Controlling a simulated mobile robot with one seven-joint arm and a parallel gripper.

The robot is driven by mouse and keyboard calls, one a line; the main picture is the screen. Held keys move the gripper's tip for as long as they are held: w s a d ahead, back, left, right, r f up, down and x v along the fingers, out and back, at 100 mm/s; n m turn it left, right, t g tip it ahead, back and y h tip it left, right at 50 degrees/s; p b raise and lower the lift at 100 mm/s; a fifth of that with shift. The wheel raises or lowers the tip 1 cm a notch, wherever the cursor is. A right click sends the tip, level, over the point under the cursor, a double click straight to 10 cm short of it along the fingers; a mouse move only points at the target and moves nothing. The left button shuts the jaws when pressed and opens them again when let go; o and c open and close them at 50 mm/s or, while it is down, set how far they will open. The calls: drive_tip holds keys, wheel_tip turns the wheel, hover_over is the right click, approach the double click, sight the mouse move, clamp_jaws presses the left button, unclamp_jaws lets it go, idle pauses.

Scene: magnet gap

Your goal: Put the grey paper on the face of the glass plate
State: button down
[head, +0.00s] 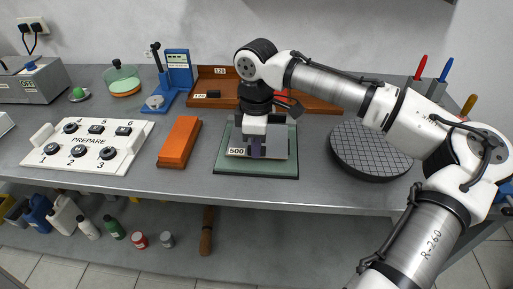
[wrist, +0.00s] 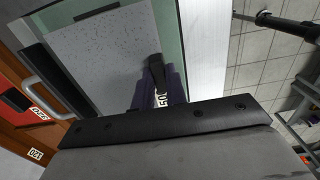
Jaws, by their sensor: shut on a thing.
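The glass plate (head: 222,166) is a flat, green-edged slab on the bench, in the middle of the head view. Its green edge also shows in the wrist view (wrist: 170,30). The grey paper (head: 283,149) is a speckled sheet with a white 500 label at its near edge, over the plate. It fills much of the wrist view (wrist: 100,55). My gripper (head: 257,150) is shut on the paper's near edge beside the label, with its dark fingers also in the wrist view (wrist: 158,85). I cannot tell whether the sheet touches the glass.
An orange block (head: 179,142) lies left of the plate. A round dark gridded disc (head: 372,152) lies to the right. A brown tray (head: 213,84) with 120 labels stands behind. The bench's front edge is close.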

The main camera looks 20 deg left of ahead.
drive_tip(key=shift+f, duration=0.8)
drive_tip(key=shift+f, duration=0.15)
drive_tip(key=c, duration=1.4)
unclamp_jaws()
drive_tip(key=shift+c, duration=0.2)
wheel_tip(320, 180, up, 12)
drive_tip(key=shift+r+b, duration=0.2)
drive_tip(key=shift+b, duration=0.2)
